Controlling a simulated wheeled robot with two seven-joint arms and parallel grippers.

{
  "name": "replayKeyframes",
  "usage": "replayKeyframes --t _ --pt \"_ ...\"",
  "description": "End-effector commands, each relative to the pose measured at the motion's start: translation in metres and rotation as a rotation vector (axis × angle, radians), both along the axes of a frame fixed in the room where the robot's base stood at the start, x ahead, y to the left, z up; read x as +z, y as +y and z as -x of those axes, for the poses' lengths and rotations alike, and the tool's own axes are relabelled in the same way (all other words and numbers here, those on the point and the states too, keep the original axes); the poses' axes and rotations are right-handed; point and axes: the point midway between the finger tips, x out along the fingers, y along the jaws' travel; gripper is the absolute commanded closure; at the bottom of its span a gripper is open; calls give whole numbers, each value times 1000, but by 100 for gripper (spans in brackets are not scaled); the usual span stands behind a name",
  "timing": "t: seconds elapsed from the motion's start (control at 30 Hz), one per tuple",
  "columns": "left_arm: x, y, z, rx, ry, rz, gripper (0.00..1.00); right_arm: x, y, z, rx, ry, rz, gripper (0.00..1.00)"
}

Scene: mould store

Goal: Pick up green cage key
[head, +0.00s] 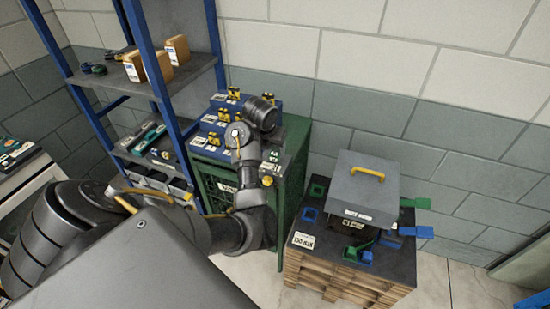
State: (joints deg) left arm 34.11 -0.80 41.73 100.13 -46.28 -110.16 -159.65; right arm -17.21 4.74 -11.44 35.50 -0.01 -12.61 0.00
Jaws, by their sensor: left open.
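The green cage (296,150) stands against the wall in the middle of the head view, with a white label on its front. I cannot make out a key for certain on or around it. My left arm reaches in front of the cage. My left gripper (270,168) is open over the right part of the cage top, close to it. Its fingers are small and dark here, and I cannot tell whether they touch anything. My own arm hides part of the cage front and top. My right gripper is not in view.
Blue boxes (214,125) with yellow-and-black parts crowd the cage top. A blue-framed shelf (188,72) stands left. At right, a grey box (362,187) with a yellow handle sits on a black-topped wooden pallet stack (330,277), with green and blue pieces (419,203) around it.

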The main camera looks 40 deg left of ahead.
Motion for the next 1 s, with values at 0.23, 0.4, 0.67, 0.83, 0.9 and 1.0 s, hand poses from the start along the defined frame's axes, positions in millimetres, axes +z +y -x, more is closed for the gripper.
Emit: replayKeyframes --t 0.23,0.4,0.67,0.83,0.9,1.0 --pt "-15 3 -5 1 1 0 36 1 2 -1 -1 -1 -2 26" --pt "-22 5 -8 1 5 -1 36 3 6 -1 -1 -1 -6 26" --pt "-55 10 -24 0 5 -2 36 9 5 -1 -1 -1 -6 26" --pt "-62 10 -27 2 2 1 36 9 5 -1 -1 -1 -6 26" --pt "-62 10 -27 2 2 1 36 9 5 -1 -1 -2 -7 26" --pt "-62 10 -27 2 1 0 38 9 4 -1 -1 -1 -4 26"
